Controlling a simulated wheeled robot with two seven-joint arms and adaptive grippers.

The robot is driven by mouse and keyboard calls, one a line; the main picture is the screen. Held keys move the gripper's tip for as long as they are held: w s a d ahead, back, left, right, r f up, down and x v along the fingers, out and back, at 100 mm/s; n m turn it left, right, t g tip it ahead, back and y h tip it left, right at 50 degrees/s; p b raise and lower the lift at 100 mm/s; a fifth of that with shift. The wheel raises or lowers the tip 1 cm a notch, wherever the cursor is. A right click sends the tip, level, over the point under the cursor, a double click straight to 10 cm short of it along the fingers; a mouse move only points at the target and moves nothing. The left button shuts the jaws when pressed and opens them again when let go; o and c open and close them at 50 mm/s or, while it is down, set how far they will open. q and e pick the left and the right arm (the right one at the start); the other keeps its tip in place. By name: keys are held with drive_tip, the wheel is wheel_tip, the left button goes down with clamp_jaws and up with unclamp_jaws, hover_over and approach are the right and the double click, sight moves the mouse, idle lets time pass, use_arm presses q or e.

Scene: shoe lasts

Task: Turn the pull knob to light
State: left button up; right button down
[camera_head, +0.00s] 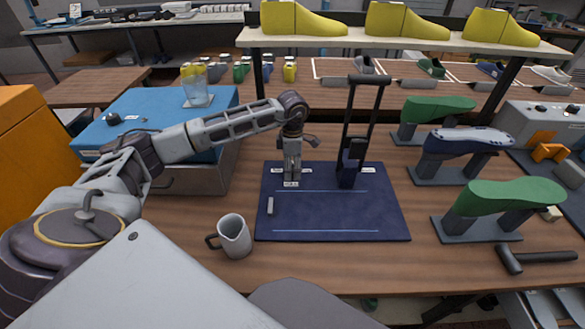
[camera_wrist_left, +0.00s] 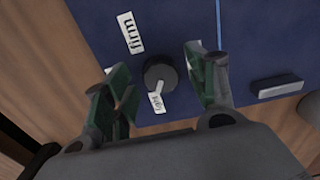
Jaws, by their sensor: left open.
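The pull knob (camera_wrist_left: 160,72) is round and dark and sits on the blue mat (camera_head: 335,215). In the left wrist view it lies between the two fingers of my left gripper (camera_wrist_left: 165,88), which is open with a gap on both sides. A white "light" label (camera_wrist_left: 156,101) lies just below the knob, and a white "firm" label (camera_wrist_left: 130,32) lies to its upper left. I cannot tell clearly which way the knob points. In the head view my left gripper (camera_head: 291,176) points down over the mat's back left and hides the knob. My right gripper is not in view.
A tall black-handled device (camera_head: 350,160) stands on the mat right of my left gripper. A small grey bar (camera_head: 270,206) lies on the mat. A metal mug (camera_head: 234,237) stands at front left. Green shoe lasts (camera_head: 510,196) on stands and a hammer (camera_head: 510,259) are right.

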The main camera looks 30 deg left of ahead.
sight(292, 170)
use_arm(q)
wheel_tip(292, 170, up, 11)
idle(0.6)
idle(0.7)
